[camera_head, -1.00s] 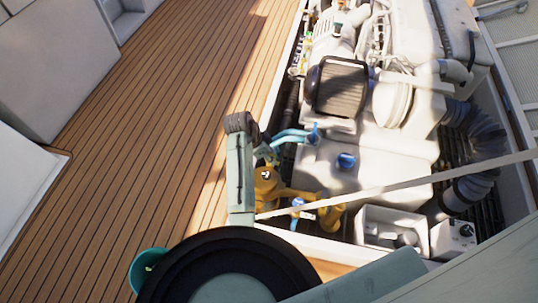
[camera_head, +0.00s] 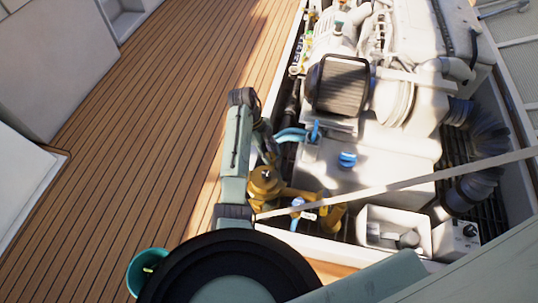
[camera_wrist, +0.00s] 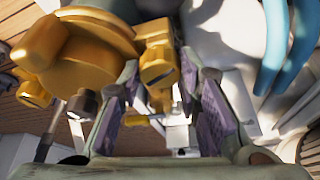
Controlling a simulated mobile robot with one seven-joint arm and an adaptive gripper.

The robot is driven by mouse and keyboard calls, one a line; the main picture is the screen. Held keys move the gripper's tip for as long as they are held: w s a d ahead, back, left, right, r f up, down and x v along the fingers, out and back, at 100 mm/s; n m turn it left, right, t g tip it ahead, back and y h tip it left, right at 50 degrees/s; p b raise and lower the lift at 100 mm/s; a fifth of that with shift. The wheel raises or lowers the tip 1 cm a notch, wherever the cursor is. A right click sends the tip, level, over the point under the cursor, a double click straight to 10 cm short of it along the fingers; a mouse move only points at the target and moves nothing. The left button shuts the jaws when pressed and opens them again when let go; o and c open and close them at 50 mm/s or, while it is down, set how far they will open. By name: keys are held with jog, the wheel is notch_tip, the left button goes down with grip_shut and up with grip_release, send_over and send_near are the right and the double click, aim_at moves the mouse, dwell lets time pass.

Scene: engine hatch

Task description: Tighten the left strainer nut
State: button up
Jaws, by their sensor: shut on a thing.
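The left strainer (camera_head: 265,182) is a golden brass body at the near left edge of the open engine bay. Its large round golden part (camera_wrist: 85,50) fills the upper left of the wrist view. My gripper (camera_wrist: 160,82) has its two purple-padded fingers around a golden piece, which I take as the left strainer nut (camera_wrist: 157,66). The fingers partly hide it, and its contact with the pads is hard to see. In the head view my gripper (camera_head: 268,148) is small and dark, just above the left strainer, and its fingertips are unclear.
Blue hoses (camera_head: 290,135) run close beside the strainer and also at the right of the wrist view (camera_wrist: 285,40). A second golden strainer (camera_head: 332,217) stands to the right. A pale strap (camera_head: 400,185) crosses the bay.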

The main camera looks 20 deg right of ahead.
jog(key=m+y, duration=0.1)
jog(key=m, duration=0.1)
jog(key=m+g+y, duration=0.1)
jog(key=m, duration=0.2)
jog(key=shift+d+m+b, duration=0.1)
jog(key=shift+m+b, duration=0.2)
jog(key=shift+b, duration=0.1)
dwell(0.3)
jog(key=o, duration=1.1)
jog(key=shift+w, duration=0.1)
jog(key=v, duration=1.2)
